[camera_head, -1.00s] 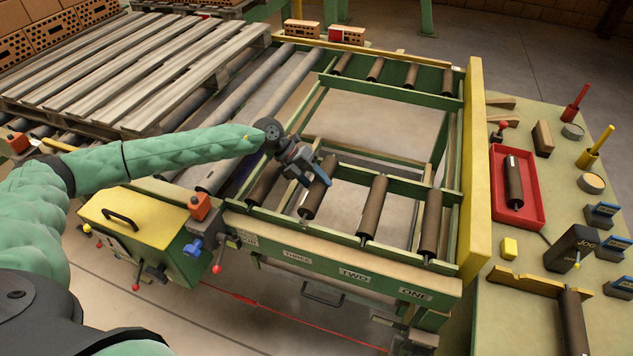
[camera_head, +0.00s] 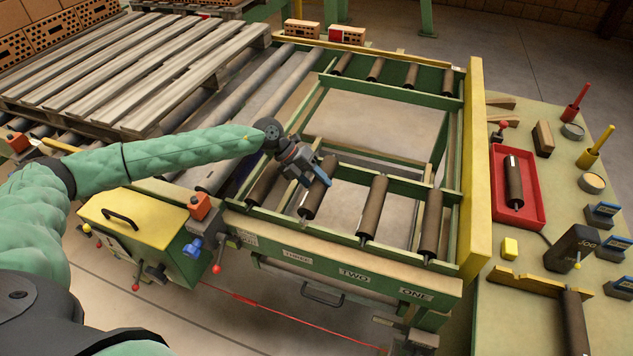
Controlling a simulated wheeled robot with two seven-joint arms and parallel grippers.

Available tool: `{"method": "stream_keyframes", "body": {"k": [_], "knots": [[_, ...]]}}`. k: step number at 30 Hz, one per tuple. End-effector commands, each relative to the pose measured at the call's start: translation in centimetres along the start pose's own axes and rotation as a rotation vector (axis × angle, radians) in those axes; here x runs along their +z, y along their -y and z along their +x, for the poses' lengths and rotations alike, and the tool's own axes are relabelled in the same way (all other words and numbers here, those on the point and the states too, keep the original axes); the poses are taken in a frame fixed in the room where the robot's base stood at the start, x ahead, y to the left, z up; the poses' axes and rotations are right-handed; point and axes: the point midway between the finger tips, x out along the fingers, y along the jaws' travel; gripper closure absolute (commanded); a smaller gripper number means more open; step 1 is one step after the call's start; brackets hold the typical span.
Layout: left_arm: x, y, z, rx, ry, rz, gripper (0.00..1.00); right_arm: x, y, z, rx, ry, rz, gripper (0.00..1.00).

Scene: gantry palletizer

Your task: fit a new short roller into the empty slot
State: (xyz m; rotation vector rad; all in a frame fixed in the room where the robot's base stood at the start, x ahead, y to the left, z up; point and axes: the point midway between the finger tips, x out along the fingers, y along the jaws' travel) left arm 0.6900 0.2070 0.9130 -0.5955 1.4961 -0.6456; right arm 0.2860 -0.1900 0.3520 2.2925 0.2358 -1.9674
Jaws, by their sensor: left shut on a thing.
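My left gripper (camera_head: 311,179) reaches over the front row of the green roller frame (camera_head: 350,252). It is shut on the brown short roller (camera_head: 311,203) above the label THREE. That roller lies in line with its neighbours, between the front and rear rails; whether its ends are fully seated I cannot tell. Brown rollers also lie above TWO (camera_head: 373,208) and ONE (camera_head: 431,220), and another (camera_head: 262,185) lies to the left, partly behind my gripper. I see no clearly empty slot in the front row. My right gripper is not in view.
A red tray (camera_head: 535,217) on the right-hand bench holds a dark roller (camera_head: 514,184). Another roller (camera_head: 573,325) rests at a yellow bracket (camera_head: 540,284). A yellow guard (camera_head: 474,180) edges the frame. A wooden pallet (camera_head: 130,70) lies at the back left.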

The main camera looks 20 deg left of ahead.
Motion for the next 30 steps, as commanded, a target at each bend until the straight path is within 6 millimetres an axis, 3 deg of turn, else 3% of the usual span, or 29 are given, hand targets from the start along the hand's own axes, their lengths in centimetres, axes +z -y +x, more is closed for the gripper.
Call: {"method": "stream_keyframes", "body": {"k": [30], "knots": [[0.1, -1.3, 1.3, -0.001, 0.001, 0.000, 0.96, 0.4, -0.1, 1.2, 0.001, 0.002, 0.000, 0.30]]}}
